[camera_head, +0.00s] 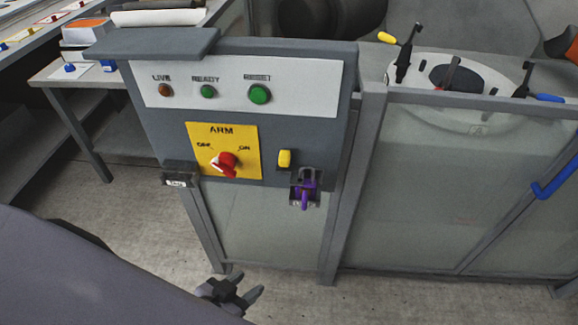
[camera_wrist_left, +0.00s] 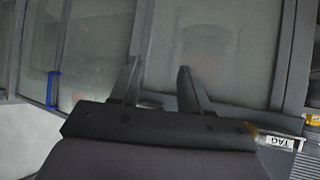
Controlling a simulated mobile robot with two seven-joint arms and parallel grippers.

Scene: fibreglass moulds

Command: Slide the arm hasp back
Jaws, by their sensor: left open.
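The grey control panel (camera_head: 150,125) carries a yellow ARM plate (camera_head: 247,134) with a red rotary switch (camera_head: 224,163). Its pointer lies between the OFF and ON labels, and I cannot tell its exact setting. Just right of the plate is a small upright yellow knob (camera_head: 284,158), perhaps the hasp's grip; the hasp itself is not clearly made out. Below it, a purple piece (camera_head: 305,192), maybe a padlock, sits in a dark metal bracket. My left gripper (camera_head: 248,284) is open and empty, low in front of the panel. Its fingers also show in the left wrist view (camera_wrist_left: 159,64).
A labelled tag (camera_head: 176,182) sits at the panel's lower left corner. Glazed framed guards (camera_head: 440,185) stand right of the panel, with a blue handle (camera_head: 556,180). A grey ledge (camera_head: 150,42) juts out above the panel. Bare floor (camera_head: 130,225) lies left of it.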

